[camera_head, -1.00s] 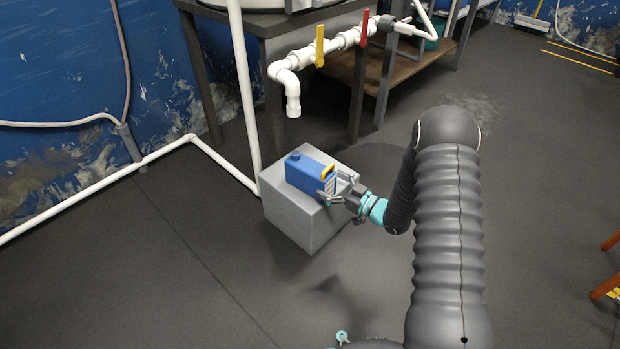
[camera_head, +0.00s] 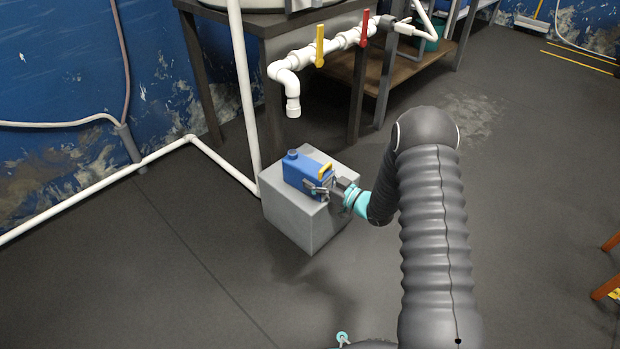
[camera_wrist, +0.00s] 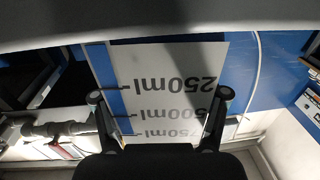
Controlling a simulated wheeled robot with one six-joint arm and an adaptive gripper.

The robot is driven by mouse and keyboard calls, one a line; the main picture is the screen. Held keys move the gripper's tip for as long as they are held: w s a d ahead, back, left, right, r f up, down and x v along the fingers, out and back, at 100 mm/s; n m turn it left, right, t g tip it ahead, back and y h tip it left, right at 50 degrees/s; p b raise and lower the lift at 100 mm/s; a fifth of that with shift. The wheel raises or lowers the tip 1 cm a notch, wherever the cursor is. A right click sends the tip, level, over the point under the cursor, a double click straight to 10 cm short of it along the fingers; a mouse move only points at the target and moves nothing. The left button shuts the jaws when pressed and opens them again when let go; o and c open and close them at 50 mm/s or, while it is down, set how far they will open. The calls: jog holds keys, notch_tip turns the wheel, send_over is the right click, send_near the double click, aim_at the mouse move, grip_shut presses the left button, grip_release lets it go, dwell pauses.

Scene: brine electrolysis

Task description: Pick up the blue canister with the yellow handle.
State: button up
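The blue canister (camera_head: 297,177) with a yellow handle (camera_head: 324,171) and a blue cap stands upright on a grey block (camera_head: 290,215). My gripper (camera_head: 322,187) is at the canister's right end, below the handle; one finger shows along its front side and the other is hidden. In the wrist view my gripper (camera_wrist: 160,97) has its fingers spread wide. The canister's white volume label (camera_wrist: 160,65) shows between and beyond them, upside down. I cannot tell whether the fingers touch the canister.
White pipework (camera_head: 293,85) with a yellow valve lever (camera_head: 319,45) and a red one hangs above and behind the block. A vertical white pipe (camera_head: 243,100) stands close behind its left side. A dark table stands behind. The floor in front is clear.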

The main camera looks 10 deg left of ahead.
jog(key=c, duration=0.3)
jog(key=shift+r, duration=0.1)
jog(key=shift+r, duration=0.1)
grip_shut()
